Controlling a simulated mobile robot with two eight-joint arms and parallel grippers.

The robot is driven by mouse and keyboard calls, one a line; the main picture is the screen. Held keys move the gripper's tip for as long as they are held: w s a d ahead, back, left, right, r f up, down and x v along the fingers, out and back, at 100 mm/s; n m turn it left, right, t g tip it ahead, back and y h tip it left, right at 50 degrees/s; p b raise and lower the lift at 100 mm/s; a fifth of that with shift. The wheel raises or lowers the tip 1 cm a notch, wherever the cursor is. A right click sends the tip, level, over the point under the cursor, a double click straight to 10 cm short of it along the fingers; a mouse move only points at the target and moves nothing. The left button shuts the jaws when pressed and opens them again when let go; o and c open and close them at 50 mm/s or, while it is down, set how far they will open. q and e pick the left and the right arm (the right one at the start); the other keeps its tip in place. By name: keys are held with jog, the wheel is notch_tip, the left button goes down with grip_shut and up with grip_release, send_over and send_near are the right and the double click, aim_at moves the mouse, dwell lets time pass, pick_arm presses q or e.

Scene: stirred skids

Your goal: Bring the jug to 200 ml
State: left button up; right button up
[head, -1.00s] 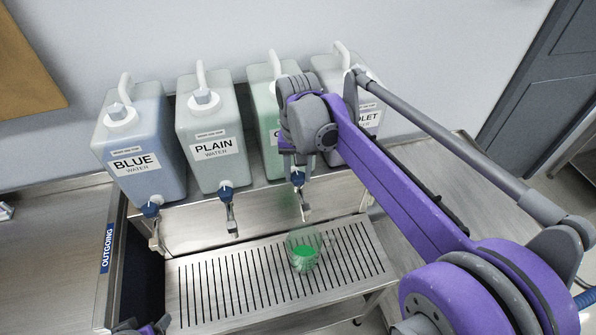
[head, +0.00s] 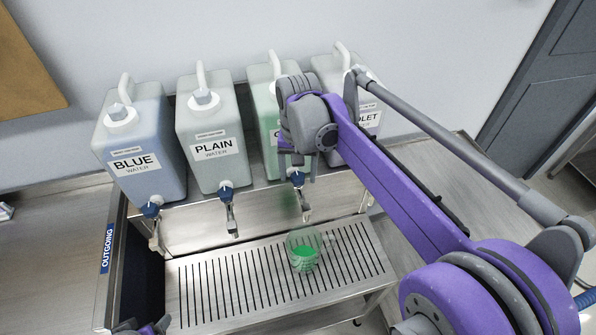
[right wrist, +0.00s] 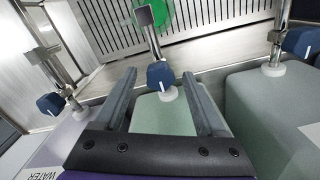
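The clear jug (head: 303,250) stands on the slotted drip tray (head: 215,291) below the green container's tap, with green liquid in its lower part. Its scale is too small to read. In the right wrist view the green liquid (right wrist: 162,10) shows behind the tap's spout. My right gripper (right wrist: 159,74) is open, with its fingers on either side of the tap's blue knob (right wrist: 160,76) and gaps showing. In the head view the arm partly hides the green container (head: 260,95). My left gripper (head: 140,329) is barely in view at the bottom edge; its fingers are unclear.
The blue water container (head: 140,140), plain water container (head: 212,135) and violet container (head: 335,70) stand in the same row, each labelled. An "OUTGOING" label (head: 107,248) marks the left edge. The steel counter (head: 50,240) at left is mostly clear.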

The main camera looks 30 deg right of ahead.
aim_at(298, 176)
jog(key=shift+r, duration=0.1)
notch_tip(298, 176, up, 11)
jog(key=shift+f+p, duration=0.2)
jog(key=shift+p, duration=0.1)
jog(key=shift+c, duration=0.2)
dwell(4.2)
